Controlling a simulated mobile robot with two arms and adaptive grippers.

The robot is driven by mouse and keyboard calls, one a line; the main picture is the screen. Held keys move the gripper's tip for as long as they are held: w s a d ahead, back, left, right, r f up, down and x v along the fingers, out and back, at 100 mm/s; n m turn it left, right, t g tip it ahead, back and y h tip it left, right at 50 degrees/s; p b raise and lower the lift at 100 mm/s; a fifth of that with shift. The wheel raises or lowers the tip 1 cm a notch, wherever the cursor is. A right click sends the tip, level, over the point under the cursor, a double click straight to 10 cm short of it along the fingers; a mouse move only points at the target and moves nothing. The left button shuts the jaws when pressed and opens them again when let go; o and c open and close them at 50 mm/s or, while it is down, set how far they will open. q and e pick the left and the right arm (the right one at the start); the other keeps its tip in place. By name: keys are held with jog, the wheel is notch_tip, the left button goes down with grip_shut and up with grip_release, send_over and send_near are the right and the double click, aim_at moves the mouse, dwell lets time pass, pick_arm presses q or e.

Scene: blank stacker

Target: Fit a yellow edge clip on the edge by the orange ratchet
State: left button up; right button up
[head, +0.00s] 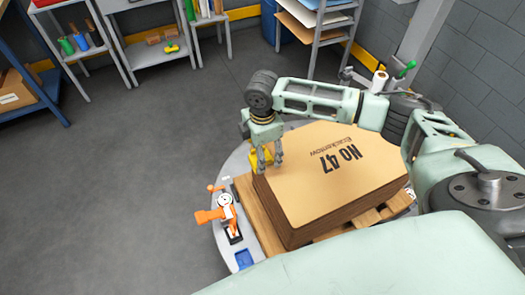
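A yellow edge clip (261,158) is at the far left corner of the stack of tan sheets (308,190), whose top reads "No 47". My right gripper (267,166) comes in from the right, points down over that corner, and its fingers are on the clip. I cannot tell if the clip touches the stack's edge. The orange ratchet (211,215) stands to the left of the stack, on the rim of the grey round platform (238,164). My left gripper is out of view.
The stack lies on a wooden pallet (259,229) on the platform. A blue piece (243,259) is on the platform's front rim. Shelves (150,45) and a tray rack (315,20) stand at the back. The floor at left is clear.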

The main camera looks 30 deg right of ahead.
notch_tip(320, 180, up, 12)
dwell(0.5)
